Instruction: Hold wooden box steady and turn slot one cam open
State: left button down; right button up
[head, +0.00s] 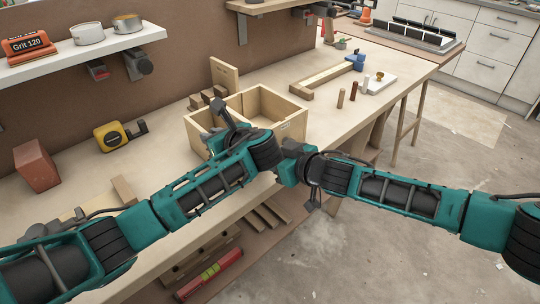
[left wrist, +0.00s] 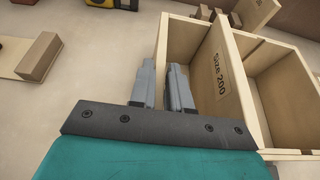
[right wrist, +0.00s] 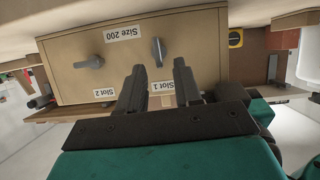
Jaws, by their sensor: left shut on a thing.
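The wooden box (head: 292,106) stands open-topped on the workbench, with a divider inside. My left gripper (left wrist: 163,78) is shut on its left wall (left wrist: 160,48), one finger outside and one inside. It also shows in the head view (head: 218,112). The right wrist view shows the box front upside down, with the slot one cam (right wrist: 158,51), a grey lever lying along the picture's vertical. The slot two cam (right wrist: 89,62) lies nearly level. My right gripper (right wrist: 159,68) is open and empty, its fingertips either side of the slot one cam's end; contact cannot be told.
A yellow tape measure (head: 113,137) and a reddish block (head: 36,166) lie left of the box. A wooden frame piece (head: 325,77) and small pegs (head: 341,98) lie to the right. A shelf (head: 85,50) hangs above. Bench is clear between box and pegs.

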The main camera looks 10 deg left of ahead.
jog(key=shift+w+a+f, duration=0.2)
jog(key=shift+w+a, duration=0.1)
jog(key=shift+a, duration=0.1)
grip_shut()
dwell(0.4)
